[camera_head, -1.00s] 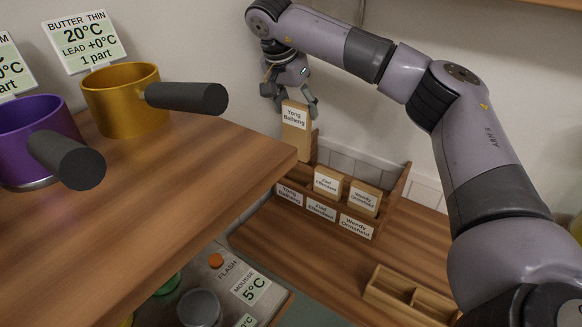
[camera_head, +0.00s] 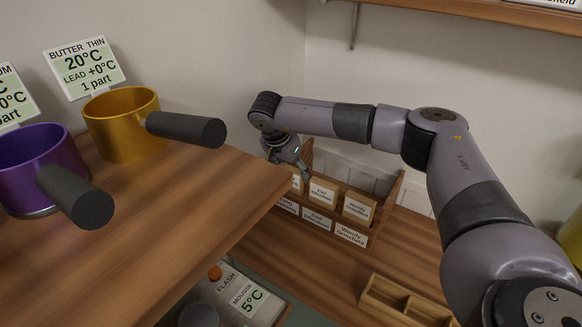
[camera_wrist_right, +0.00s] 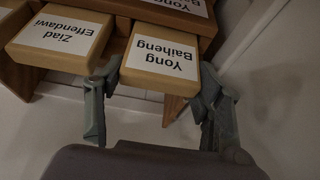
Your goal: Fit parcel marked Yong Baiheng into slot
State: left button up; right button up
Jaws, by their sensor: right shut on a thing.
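The parcel marked Yong Baiheng (camera_wrist_right: 158,60) sits in the leftmost slot of the wooden rack (camera_head: 352,238), behind the slot label of the same name. In the head view only a sliver of the parcel (camera_head: 296,183) shows past the shelf corner. My right gripper (camera_head: 291,168) is at its top; in the right wrist view its fingers (camera_wrist_right: 160,92) are on either side of the parcel, shut on it. The parcel's lower part is hidden. The Ziad Effendawi parcel (camera_head: 322,192) and the Wendy parcel (camera_head: 357,207) stand in the neighbouring slots. My left gripper is out of view.
A wooden shelf (camera_head: 190,200) with a gold pot (camera_head: 118,135) and a purple pot (camera_head: 30,165) juts in at left, hiding the rack's left end. A small wooden tray (camera_head: 385,307) lies on the counter in front. Walls stand close behind the rack.

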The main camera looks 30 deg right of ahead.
jog(key=shift+f, duration=0.1)
jog(key=o, duration=1.2)
jog(key=shift+o, duration=0.2)
